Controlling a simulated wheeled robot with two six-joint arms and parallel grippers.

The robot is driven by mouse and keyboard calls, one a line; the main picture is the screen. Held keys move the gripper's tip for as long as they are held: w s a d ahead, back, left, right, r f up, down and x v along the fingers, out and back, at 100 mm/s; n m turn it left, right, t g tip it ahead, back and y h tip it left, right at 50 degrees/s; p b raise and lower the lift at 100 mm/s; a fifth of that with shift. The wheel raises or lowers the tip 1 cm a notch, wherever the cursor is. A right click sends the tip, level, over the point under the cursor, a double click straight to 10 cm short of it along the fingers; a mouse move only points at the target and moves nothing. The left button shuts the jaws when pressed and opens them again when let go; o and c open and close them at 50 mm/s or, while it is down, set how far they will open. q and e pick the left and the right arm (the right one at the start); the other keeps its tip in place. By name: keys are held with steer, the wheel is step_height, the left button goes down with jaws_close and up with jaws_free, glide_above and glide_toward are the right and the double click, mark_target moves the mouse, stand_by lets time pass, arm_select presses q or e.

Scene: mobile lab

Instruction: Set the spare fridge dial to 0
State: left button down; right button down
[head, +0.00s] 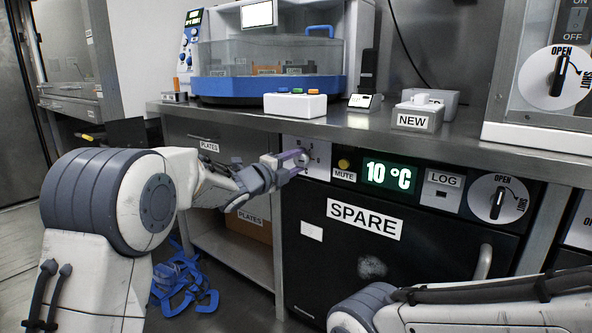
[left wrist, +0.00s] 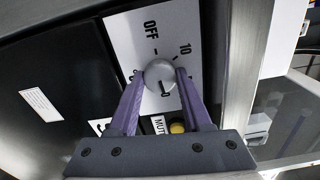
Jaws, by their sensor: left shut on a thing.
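The spare fridge (head: 360,270) is a black door under the counter, labelled SPARE. Its green display (head: 389,175) reads 10 °C. The dial's pale plate (head: 320,168) is at the left end of the panel; in the left wrist view the plate (left wrist: 136,36) shows OFF and 10, with other marks partly hidden. My left gripper (head: 302,158) is at the dial. In the left wrist view its purple fingers are shut on the round grey dial knob (left wrist: 160,73), one on each side. A dark mark shows on the knob's lower side; its exact setting is hard to read. My right gripper is out of view.
A yellow MUTE button (head: 343,163) is just right of the dial. A LOG port (head: 440,190) and an OPEN/SHUT knob (head: 498,199) are further right. The steel counter (head: 350,128) overhangs the panel. Blue straps (head: 182,283) lie on the floor.

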arm_select(q)
steer(key=shift+f+m+b, duration=0.1)
steer(key=shift+m+b, duration=0.2)
steer(key=shift+m, duration=0.2)
steer(key=shift+c, duration=1.7)
jaws_free()
steer(key=p+v, duration=0.3)
steer(key=v, duration=0.7)
steer(key=shift+s+a, duration=0.15)
